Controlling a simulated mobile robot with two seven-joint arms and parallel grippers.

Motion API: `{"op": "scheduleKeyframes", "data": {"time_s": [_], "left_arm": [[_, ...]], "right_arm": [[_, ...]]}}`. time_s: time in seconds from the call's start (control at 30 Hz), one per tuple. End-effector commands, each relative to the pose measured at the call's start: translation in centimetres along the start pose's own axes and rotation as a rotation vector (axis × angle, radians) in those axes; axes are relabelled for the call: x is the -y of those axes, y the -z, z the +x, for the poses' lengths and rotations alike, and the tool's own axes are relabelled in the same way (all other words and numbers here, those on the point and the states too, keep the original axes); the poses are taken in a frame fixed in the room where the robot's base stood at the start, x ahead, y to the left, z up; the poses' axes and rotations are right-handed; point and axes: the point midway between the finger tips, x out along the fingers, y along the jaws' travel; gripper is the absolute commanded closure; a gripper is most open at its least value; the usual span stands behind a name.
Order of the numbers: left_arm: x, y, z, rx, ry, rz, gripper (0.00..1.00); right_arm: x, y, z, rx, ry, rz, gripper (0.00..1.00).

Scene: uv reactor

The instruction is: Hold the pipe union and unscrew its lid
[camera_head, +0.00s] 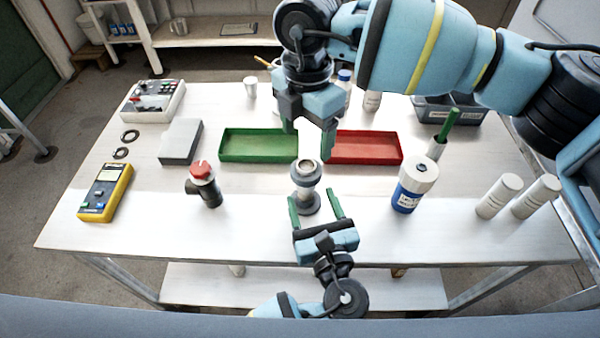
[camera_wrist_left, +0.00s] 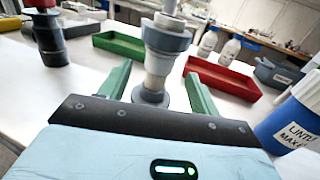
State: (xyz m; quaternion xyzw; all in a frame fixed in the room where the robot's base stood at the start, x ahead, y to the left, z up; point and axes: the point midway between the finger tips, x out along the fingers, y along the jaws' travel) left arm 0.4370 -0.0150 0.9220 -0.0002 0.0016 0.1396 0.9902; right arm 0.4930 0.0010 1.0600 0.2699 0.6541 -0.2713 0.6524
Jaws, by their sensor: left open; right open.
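The pipe union (camera_head: 305,190) stands upright in the middle of the white table, a grey and pale fitting with a wider ring near its top. It also shows in the left wrist view (camera_wrist_left: 160,62). My left gripper (camera_head: 316,205) is open in front of it, low, with its green fingers pointing at the union's lower part, one toward each side. My right gripper (camera_head: 307,138) is open above and just behind the union, fingers pointing down. No contact of either gripper with the union can be made out.
A black fitting with a red cap (camera_head: 203,183) stands to the left, a blue-and-white jar (camera_head: 414,185) to the right. A green tray (camera_head: 258,146) and a red tray (camera_head: 367,148) lie behind. A yellow meter (camera_head: 105,192) and white bottles (camera_head: 500,195) are farther out.

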Motion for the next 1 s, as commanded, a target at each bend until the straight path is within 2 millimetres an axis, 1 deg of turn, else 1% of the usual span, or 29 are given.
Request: {"op": "scheduleKeyframes", "data": {"time_s": [0.17, 0.27, 0.37, 0.6, 0.7, 0.83, 1.0], "left_arm": [[0.0, 0.0, 0.1, 0.0, 0.0, 0.0, 0.37], [0.0, 0.0, 0.7, 0.001, 0.0, 0.0, 0.37], [0.0, -0.1, 1.9, 0.003, 0.0, 0.001, 0.37], [0.0, -0.1, 5.4, 0.003, -0.001, 0.001, 0.37], [0.0, 0.0, 6.5, 0.001, -0.001, 0.002, 0.37], [0.0, 0.0, 7.5, 0.002, 0.0, 0.001, 0.37], [0.0, 0.0, 7.8, -0.001, 0.0, 0.0, 0.37]], "right_arm": [[0.0, 0.0, 0.0, 0.0, 0.0, -0.001, 0.27], [0.0, 0.0, 0.0, 0.0, 0.0, 0.0, 0.27], [0.0, 0.0, 0.0, 0.0, 0.0, 0.0, 0.27], [0.0, 0.0, 0.0, 0.0, 0.0, 0.0, 0.27], [0.0, 0.0, 0.0, 0.0, 0.0, 0.0, 0.27], [0.0, 0.0, 0.0, 0.0, 0.0, 0.0, 0.27], [0.0, 0.0, 0.0, 0.0, 0.0, 0.0, 0.27]]}}
